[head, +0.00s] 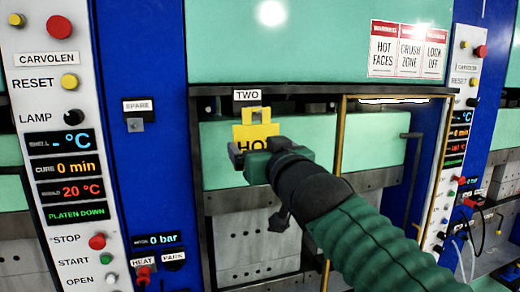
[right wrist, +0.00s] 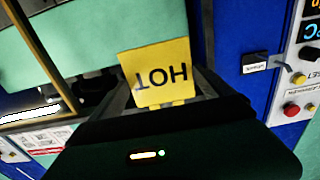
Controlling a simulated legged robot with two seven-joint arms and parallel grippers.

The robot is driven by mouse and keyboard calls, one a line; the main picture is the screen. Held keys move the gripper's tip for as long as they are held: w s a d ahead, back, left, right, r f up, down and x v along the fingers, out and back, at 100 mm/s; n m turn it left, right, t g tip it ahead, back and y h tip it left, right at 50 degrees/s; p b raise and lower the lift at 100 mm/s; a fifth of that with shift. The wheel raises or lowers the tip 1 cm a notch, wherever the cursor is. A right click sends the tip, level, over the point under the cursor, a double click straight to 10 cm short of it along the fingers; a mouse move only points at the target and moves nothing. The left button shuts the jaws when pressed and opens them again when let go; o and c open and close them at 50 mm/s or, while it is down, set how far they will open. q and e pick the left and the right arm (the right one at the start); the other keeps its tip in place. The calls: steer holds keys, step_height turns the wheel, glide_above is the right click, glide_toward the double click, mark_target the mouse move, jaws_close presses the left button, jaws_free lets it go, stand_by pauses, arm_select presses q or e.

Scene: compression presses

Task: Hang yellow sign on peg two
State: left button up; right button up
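The yellow sign (head: 257,136), lettered HOT, is upright in the head view, its square loop just below and slightly right of the TWO label (head: 247,95). I cannot make out the peg under that label, nor whether the loop is around it. My right gripper (head: 256,156) is at the sign's lower part and hides its bottom edge. In the right wrist view the sign (right wrist: 156,76) shows upside down and slightly tilted between the spread fingers (right wrist: 168,98); whether they press on it is unclear. My left gripper is out of view.
The SPARE label (head: 137,105) with an empty grey peg (head: 136,125) is on the blue post at left. A control panel (head: 68,150) with buttons and displays stands further left. A yellow frame bar (head: 338,140) rises close to the right of my right gripper.

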steer(key=shift+o, duration=0.7)
steer(key=shift+s, duration=0.15)
steer(key=b+v, duration=1.1)
steer(key=v, duration=0.5)
steer(key=w+d+f+m+g+h, duration=0.1)
steer(key=w+d+f+g, duration=0.15)
steer(key=f, duration=1.05)
steer(key=w+d+f+g+h+b, duration=0.1)
steer(key=w+d+f+g+h, duration=0.15)
steer(key=f, duration=1.15)
steer(key=w+d+f+m+g+h, duration=0.1)
steer(key=w+d+f+g, duration=0.15)
steer(key=f, duration=1.05)
steer(key=s+d+f+g, duration=0.2)
steer(key=s+f, duration=0.4)
steer(key=f, duration=0.3)
steer(key=s+d+f+m+g, duration=0.1)
steer(key=s+d+f+g, duration=0.1)
steer(key=s+f, duration=0.4)
steer(key=s+d+f+g+h, duration=0.1)
steer(key=s+d+f+g, duration=0.2)
steer(key=s+f, duration=0.4)
step_height(320, 180, down, 7)
steer(key=shift+d+r+m+b, duration=0.2)
steer(key=shift+d+m+b, duration=0.1)
steer(key=shift+d+b, duration=0.2)
